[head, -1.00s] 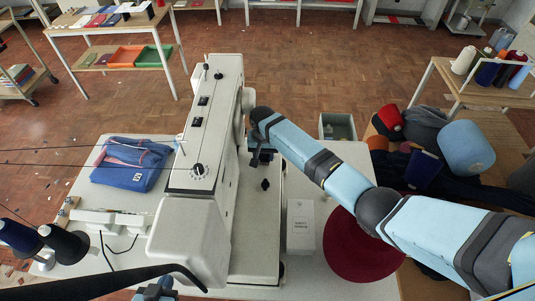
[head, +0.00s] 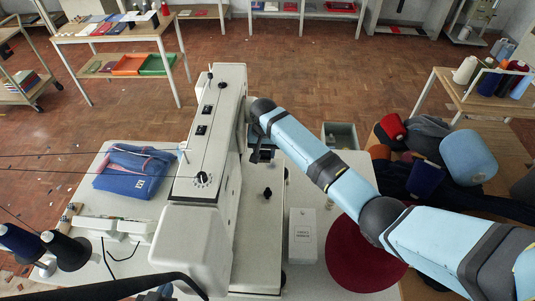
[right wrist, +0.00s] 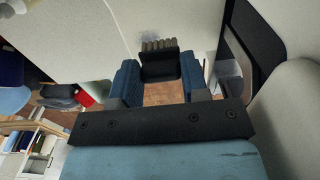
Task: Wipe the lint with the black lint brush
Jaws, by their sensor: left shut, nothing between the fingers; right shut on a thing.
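The black lint brush (right wrist: 160,66) is between the two blue fingers of my right gripper (right wrist: 160,72) in the right wrist view, with its grey-brown bristles pointing away from the gripper. My left gripper (head: 156,293) is partly cut off at the bottom edge.
A folded blue garment (head: 133,170) lies left of the machine. Thread cones (head: 65,250) stand at the lower left. A white box (head: 303,236), a dark red round pad (head: 352,262) and a grey-green bin (head: 340,135) are right of the machine, under or near my right arm.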

